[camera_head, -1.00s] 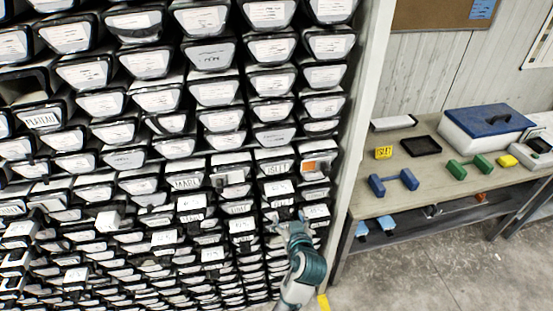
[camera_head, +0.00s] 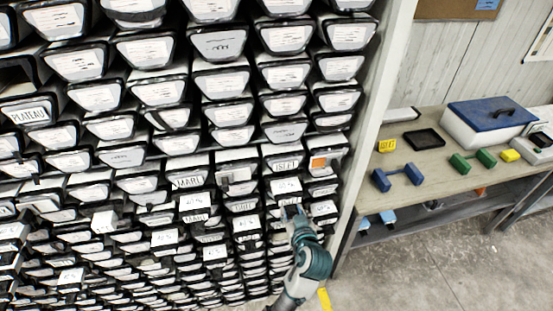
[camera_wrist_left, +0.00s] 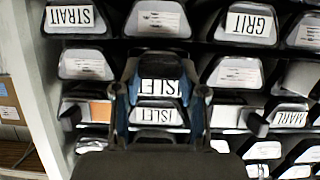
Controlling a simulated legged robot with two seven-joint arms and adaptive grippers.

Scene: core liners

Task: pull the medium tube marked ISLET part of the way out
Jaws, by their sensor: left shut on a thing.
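The rack is filled with dark trays or tubes with white end labels. One tube marked ISLET (camera_head: 287,163) shows in the head view, with an orange patch on the tube to its right. In the left wrist view, which is upside down, two ISLET labels appear: one on the tube (camera_wrist_left: 155,115) nearer the wrist and one on the tube (camera_wrist_left: 160,86) between my fingers. My left gripper (camera_head: 291,211) is at the rack front just below the upper ISLET label. In the wrist view the left gripper (camera_wrist_left: 160,95) has a finger on each side of an ISLET-marked end. My right gripper is not in view.
Tubes marked MARL (camera_head: 188,181), GRIT (camera_wrist_left: 250,25) and STRAIT (camera_wrist_left: 75,18) are close around. A white post edges the rack on the right. Beyond it a bench (camera_head: 405,200) holds a blue-lidded box (camera_head: 490,118) and dumbbell-shaped pieces.

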